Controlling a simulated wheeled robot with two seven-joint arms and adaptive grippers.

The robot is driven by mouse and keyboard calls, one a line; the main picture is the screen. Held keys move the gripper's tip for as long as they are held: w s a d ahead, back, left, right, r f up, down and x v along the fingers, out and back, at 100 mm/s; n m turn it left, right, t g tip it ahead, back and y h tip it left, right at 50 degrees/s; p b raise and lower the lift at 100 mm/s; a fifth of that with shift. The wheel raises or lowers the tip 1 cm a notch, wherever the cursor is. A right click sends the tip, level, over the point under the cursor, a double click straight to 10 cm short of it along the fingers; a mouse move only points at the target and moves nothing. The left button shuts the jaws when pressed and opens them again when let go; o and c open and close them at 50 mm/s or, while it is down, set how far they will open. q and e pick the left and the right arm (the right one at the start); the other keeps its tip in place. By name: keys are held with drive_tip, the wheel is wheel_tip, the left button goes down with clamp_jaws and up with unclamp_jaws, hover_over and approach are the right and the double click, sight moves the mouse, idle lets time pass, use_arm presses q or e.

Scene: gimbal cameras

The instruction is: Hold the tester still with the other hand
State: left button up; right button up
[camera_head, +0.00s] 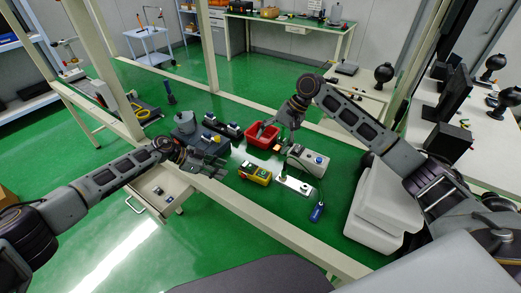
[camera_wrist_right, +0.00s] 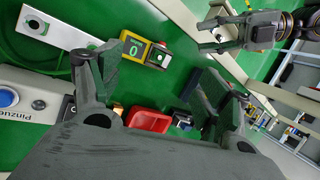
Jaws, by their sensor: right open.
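No object is plainly marked as the tester. A yellow-and-grey device (camera_head: 255,172) stands on the green surface; in the right wrist view this device (camera_wrist_right: 157,54) shows a green "0" face. A pale box (camera_head: 308,158) with a blue button stands to its right; its lettered side (camera_wrist_right: 28,100) shows at the left of the right wrist view. My right gripper (camera_head: 286,124) is open and empty above the work area, behind the pale box; its spread fingers (camera_wrist_right: 160,105) frame the right wrist view. My left gripper (camera_head: 208,170) is open and empty, left of the yellow device, apart from it.
A red bin (camera_head: 262,141) sits behind the devices. A flat metal plate (camera_head: 296,186) with a round button lies in front of the pale box, near a blue handheld item (camera_head: 317,212). Dark blocks (camera_head: 212,143) stand at left. White cases (camera_head: 375,215) are at right.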

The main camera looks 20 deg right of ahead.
drive_tip(key=s+a+r+n+y, duration=0.1)
drive_tip(key=a+r+n+y, duration=0.15)
drive_tip(key=a+n, duration=0.55)
drive_tip(key=n+h, duration=0.8)
hover_over(260, 173)
wheel_tip(260, 173, down, 7)
drive_tip(key=shift+f+g, duration=0.2)
drive_tip(key=shift+g, duration=0.2)
drive_tip(key=shift+d+f, duration=0.1)
drive_tip(key=shift+f, duration=0.05)
drive_tip(key=shift+f, duration=6.75)
